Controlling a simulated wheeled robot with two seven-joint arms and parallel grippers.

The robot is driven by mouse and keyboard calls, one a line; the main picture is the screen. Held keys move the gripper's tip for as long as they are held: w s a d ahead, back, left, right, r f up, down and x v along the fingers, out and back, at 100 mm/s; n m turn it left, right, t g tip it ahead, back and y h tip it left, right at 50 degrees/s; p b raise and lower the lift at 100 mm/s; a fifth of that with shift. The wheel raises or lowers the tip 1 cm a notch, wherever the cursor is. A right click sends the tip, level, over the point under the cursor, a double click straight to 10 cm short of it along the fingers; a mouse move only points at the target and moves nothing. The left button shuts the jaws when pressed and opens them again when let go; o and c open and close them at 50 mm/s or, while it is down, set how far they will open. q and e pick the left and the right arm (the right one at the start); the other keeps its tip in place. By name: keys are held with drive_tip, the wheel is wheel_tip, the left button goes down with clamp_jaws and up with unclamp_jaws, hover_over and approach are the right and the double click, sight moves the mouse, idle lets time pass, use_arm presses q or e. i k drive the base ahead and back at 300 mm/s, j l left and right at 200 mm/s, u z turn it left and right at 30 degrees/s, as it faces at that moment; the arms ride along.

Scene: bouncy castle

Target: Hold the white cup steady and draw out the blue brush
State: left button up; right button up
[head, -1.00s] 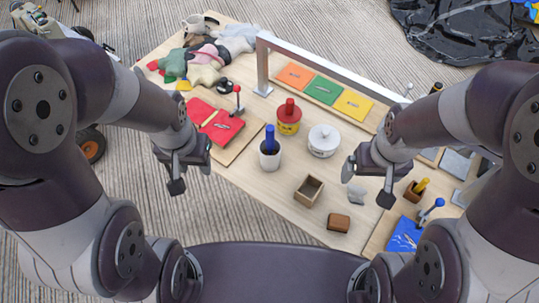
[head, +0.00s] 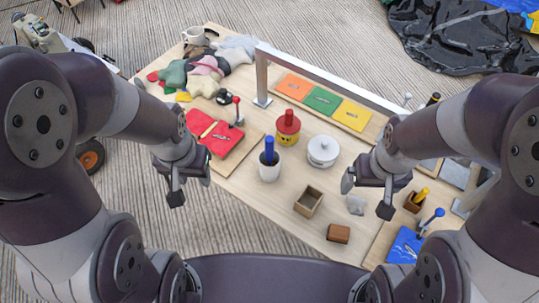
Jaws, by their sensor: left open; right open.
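The white cup (head: 270,171) stands upright on the wooden table, left of the table's middle. The blue brush (head: 269,147) stands in it with its blue handle up; its lower end is hidden inside the cup. My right gripper (head: 366,193) is open and empty, to the right of the cup, beside a small grey piece (head: 355,204).
A red-lidded yellow pot (head: 288,128) and a white lidded pot (head: 322,151) stand close behind and right of the cup. An open wooden box (head: 308,200) and a brown block (head: 339,233) lie nearer. A metal rail (head: 330,80) spans the back.

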sight(268, 140)
drive_tip(key=j+z, duration=0.15)
drive_tip(key=z, duration=0.2)
drive_tip(key=j+z, duration=0.15)
drive_tip(key=z, duration=0.25)
drive_tip(key=j+z, duration=0.15)
drive_tip(key=z, duration=0.2)
drive_tip(key=k+j+z, duration=0.1)
drive_tip(key=j, duration=0.25)
drive_tip(key=k+j+z, duration=0.1)
drive_tip(key=j, duration=0.3)
drive_tip(key=k+j+z, duration=0.15)
drive_tip(key=j, duration=0.2)
drive_tip(key=k+j+z, duration=0.1)
drive_tip(key=j, duration=0.25)
drive_tip(key=k+j+z, duration=0.1)
drive_tip(key=k+j, duration=0.1)
drive_tip(key=j, duration=0.1)
